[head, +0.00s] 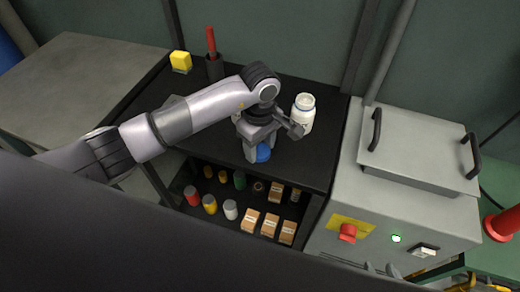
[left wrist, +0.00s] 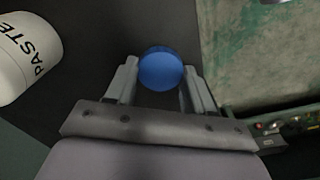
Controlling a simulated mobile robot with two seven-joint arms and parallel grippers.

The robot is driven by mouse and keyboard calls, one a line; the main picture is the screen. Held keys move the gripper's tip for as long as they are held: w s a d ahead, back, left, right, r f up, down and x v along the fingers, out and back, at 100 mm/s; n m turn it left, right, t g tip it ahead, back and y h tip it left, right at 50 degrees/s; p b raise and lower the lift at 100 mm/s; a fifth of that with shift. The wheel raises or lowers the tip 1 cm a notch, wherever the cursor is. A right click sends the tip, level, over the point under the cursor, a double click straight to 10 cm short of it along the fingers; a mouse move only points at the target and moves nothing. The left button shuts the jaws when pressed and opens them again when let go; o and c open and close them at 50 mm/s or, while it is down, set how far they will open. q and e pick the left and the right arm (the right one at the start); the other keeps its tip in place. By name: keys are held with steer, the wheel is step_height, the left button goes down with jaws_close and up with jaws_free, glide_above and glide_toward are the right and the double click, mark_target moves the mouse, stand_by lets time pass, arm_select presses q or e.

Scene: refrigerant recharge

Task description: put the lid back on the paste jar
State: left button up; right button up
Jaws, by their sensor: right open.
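The white paste jar (head: 302,117) stands upright on the black bench top, its mouth uncovered. It also shows at the upper left of the left wrist view (left wrist: 25,58), with PASTE lettering. My left gripper (head: 262,150) points down over the bench, left of and nearer than the jar. It is shut on the round blue lid (head: 263,153), which sits between both fingertips in the left wrist view (left wrist: 161,69). Whether the lid touches the bench is hard to tell. My right gripper (head: 382,269) shows only as fingertips at the bottom edge, open and apart from the jar.
A grey machine (head: 345,205) with a handled cover (head: 420,150) and red knob stands right of the bench. A yellow block (head: 180,61) and a dark holder with a red-handled tool (head: 213,62) are at the back left. Cans and boxes fill the shelf below.

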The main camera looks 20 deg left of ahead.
mark_target(260, 150)
arm_select(q)
steer(key=shift+c, duration=0.7)
steer(key=shift+r, duration=0.55)
step_height(260, 150, up, 19)
steer(key=b, duration=0.1)
